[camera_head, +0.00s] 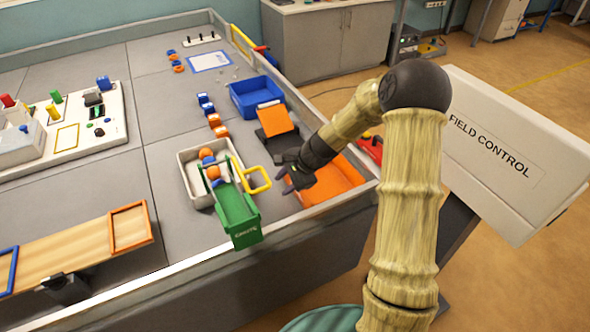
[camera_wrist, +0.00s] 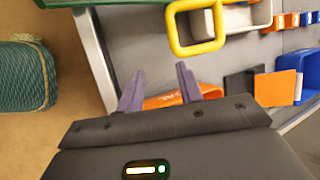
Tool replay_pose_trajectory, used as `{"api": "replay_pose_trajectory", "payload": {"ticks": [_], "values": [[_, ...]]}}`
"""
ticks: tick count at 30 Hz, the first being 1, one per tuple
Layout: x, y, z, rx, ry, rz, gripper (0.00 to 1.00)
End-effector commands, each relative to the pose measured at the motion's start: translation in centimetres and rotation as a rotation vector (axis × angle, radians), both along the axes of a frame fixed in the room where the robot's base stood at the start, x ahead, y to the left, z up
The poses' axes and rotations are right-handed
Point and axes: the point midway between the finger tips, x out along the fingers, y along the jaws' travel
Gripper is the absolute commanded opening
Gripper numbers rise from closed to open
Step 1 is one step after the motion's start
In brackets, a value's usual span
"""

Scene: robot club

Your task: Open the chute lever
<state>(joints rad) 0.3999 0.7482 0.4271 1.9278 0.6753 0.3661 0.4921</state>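The green chute (camera_head: 237,208) stands at the front edge of the table, with orange balls (camera_head: 213,172) at its upper end. A yellow loop-shaped lever (camera_head: 257,180) sticks out from its right side; it also shows at the top of the wrist view (camera_wrist: 196,42). My gripper (camera_head: 284,178) is just right of the lever and apart from it. In the wrist view the two purple-grey fingers (camera_wrist: 160,86) are spread with nothing between them, and the lever lies beyond their tips. A corner of the green chute (camera_wrist: 55,3) shows at the top left there.
A pale tray (camera_head: 188,180) stands behind and left of the chute. An orange bin or ramp (camera_head: 340,178) lies under and right of my gripper. A blue bin (camera_head: 248,100) and small blue and orange blocks are farther back. A FIELD CONTROL box (camera_head: 490,145) stands at the right.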

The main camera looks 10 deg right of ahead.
Motion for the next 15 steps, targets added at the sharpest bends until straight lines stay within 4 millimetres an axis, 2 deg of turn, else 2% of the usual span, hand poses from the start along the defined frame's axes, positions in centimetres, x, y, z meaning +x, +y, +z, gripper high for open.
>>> {"api": "replay_pose_trajectory", "payload": {"ticks": [1, 7, 12, 15], "values": [[-0.2, -0.3, 1.1, -0.002, -0.004, 0.002, 0.36], [-1.1, -1.8, 4.3, -0.001, -0.006, 0.007, 0.36], [-1.5, -2.6, 5.8, 0.001, -0.006, 0.009, 0.36], [-1.6, -2.7, 6.0, 0.001, -0.005, 0.010, 0.36]]}}
